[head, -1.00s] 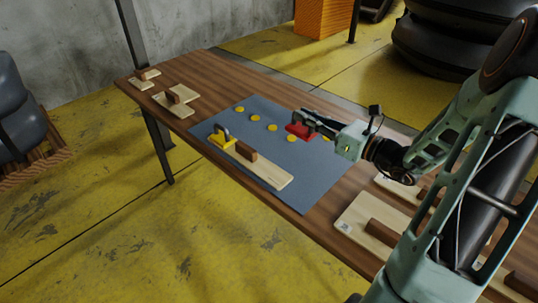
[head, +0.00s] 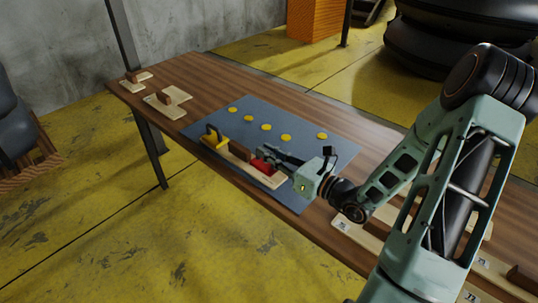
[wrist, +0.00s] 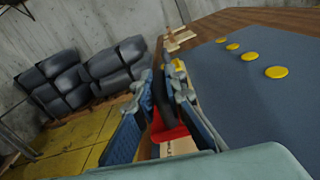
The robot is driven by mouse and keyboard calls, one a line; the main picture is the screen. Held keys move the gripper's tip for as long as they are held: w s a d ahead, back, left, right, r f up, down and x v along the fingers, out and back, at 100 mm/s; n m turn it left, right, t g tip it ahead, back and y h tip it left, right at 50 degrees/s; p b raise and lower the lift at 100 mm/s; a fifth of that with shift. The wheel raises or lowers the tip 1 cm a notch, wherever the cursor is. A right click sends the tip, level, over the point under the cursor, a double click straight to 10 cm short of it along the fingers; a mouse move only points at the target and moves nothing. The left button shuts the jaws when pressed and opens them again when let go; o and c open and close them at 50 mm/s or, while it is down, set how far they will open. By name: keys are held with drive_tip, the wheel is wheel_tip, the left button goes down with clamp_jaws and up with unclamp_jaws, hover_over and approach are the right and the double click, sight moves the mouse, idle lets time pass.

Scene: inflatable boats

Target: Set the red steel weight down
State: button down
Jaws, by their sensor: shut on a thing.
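The red steel weight (head: 262,167) is at the tips of my gripper (head: 270,158), over the near-right end of the pale wooden board (head: 240,160) on the blue-grey mat. In the wrist view the red weight (wrist: 172,133) sits between the two blue-padded fingers of my gripper (wrist: 165,110), which are shut on its dark handle. I cannot tell whether its underside touches the board. A yellow weight (head: 215,143) with a dark handle stands at the board's other end, and a brown block (head: 240,151) stands between the two weights.
Several yellow discs (head: 266,127) lie on the blue-grey mat (head: 300,150), also seen in the wrist view (wrist: 277,72). Pale boards with brown blocks lie at the table's far left (head: 167,100) and near right. The wooden table's (head: 215,78) front edge runs close to the board.

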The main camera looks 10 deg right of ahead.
drive_tip(key=shift+f+b, duration=0.35)
drive_tip(key=shift+f, duration=0.2)
drive_tip(key=c, duration=2)
unclamp_jaws()
drive_tip(key=shift+r+p, duration=0.35)
drive_tip(key=shift+r, duration=0.1)
drive_tip(key=shift+s+d+r, duration=0.2)
drive_tip(key=v, duration=1.1)
drive_tip(key=shift+s+d+p, duration=0.1)
drive_tip(key=shift+s+p, duration=0.15)
drive_tip(key=shift+p, duration=0.05)
